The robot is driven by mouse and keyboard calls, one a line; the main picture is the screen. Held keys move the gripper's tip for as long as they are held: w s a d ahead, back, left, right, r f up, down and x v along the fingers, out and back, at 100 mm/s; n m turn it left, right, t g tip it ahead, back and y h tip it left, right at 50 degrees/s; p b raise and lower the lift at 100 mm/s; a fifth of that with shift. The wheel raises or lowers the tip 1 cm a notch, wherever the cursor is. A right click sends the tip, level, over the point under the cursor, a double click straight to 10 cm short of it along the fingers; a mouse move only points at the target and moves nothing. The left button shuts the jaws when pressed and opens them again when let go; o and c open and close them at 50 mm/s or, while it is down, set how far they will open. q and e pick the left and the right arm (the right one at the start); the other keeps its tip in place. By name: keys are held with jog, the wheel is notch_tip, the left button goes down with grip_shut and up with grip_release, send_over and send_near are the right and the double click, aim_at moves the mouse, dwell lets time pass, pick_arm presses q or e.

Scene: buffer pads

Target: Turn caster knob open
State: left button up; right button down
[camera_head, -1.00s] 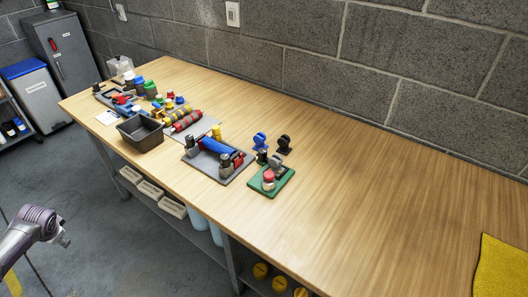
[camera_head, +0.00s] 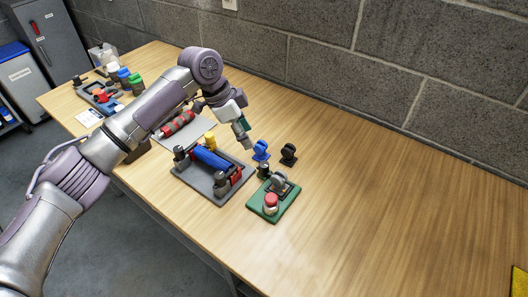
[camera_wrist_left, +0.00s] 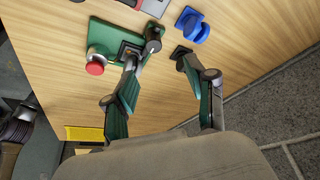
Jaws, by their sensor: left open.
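A green board (camera_head: 288,207) lies on the table. It carries a red button (camera_head: 270,199), a grey caster-like knob (camera_head: 280,181) and a small dark cylinder (camera_head: 263,170). In the left wrist view the green board (camera_wrist_left: 108,38) is upper left, with the red button (camera_wrist_left: 95,68) at its edge and the dark cylinder (camera_wrist_left: 153,40) at its corner. My left gripper (camera_head: 244,139) is above the table, behind and left of the board. It is open and empty; its fingers (camera_wrist_left: 160,62) spread in the left wrist view. One finger partly hides the grey knob there. My right gripper is not in view.
A blue caster (camera_head: 261,151) and a black caster (camera_head: 288,154) stand just behind the board. A grey tray (camera_head: 205,190) with a blue roller and clamps lies to its left.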

aim_at(264, 164)
pick_arm(q)
jog(key=x, duration=0.7)
jog(key=s+x, duration=0.1)
jog(key=x, duration=0.3)
jog(key=shift+s+f+p, duration=0.1)
jog(key=shift+f+p, duration=0.2)
jog(key=shift+f, duration=0.05)
jog(key=shift+d+f, duration=0.15)
jog(key=shift+f, duration=0.15)
jog(key=shift+d+f, duration=0.1)
jog(key=shift+f, duration=0.15)
jog(key=shift+c, duration=0.9)
jog(key=c, duration=0.8)
grip_shut()
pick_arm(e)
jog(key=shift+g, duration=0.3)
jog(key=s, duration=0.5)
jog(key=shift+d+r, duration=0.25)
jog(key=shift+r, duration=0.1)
